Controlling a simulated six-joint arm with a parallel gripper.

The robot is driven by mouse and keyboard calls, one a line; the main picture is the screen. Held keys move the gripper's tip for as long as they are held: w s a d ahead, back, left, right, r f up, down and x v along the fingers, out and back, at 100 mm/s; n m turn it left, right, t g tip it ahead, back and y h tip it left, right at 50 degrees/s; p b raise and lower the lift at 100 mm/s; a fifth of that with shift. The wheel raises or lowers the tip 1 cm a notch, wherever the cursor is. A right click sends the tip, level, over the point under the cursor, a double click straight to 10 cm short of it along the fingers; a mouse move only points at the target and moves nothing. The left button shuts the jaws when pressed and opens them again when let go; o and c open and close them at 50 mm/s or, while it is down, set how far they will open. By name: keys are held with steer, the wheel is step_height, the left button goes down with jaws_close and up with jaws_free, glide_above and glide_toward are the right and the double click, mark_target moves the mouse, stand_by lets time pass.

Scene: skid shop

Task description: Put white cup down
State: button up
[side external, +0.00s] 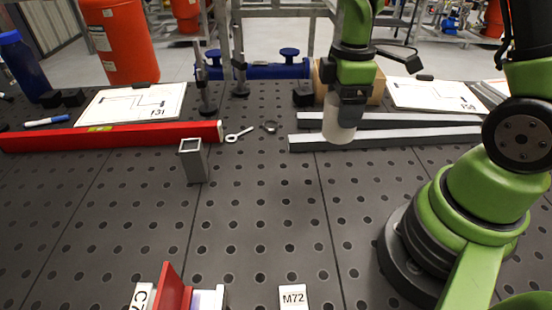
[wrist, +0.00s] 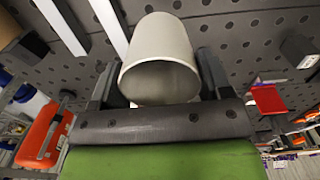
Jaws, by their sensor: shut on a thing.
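The white cup (side external: 339,126) is in my gripper (side external: 350,98), above the perforated dark table (side external: 260,215) in the side external view. It hangs in front of the grey bars at the right of centre. In the wrist view the white cup (wrist: 160,62) sits between the two dark fingers of my gripper (wrist: 158,85), with its open rim toward the camera. The fingers are shut on its sides. The side view does not clearly show whether the cup's bottom touches anything.
Two grey bars (side external: 400,138) lie behind and right of the cup. A red level (side external: 110,136), an eye bolt (side external: 238,134) and a square tube (side external: 193,160) are to the left. The middle of the table is clear.

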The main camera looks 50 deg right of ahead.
steer(key=w+a, duration=1.1)
steer(key=a, duration=0.1)
steer(key=f, duration=0.9)
steer(key=shift+w+a+f, duration=0.15)
steer(key=shift+w+f, duration=0.05)
steer(key=shift+w, duration=0.05)
steer(key=shift+f, duration=0.2)
steer(key=shift+f, duration=0.1)
steer(key=o, duration=0.9)
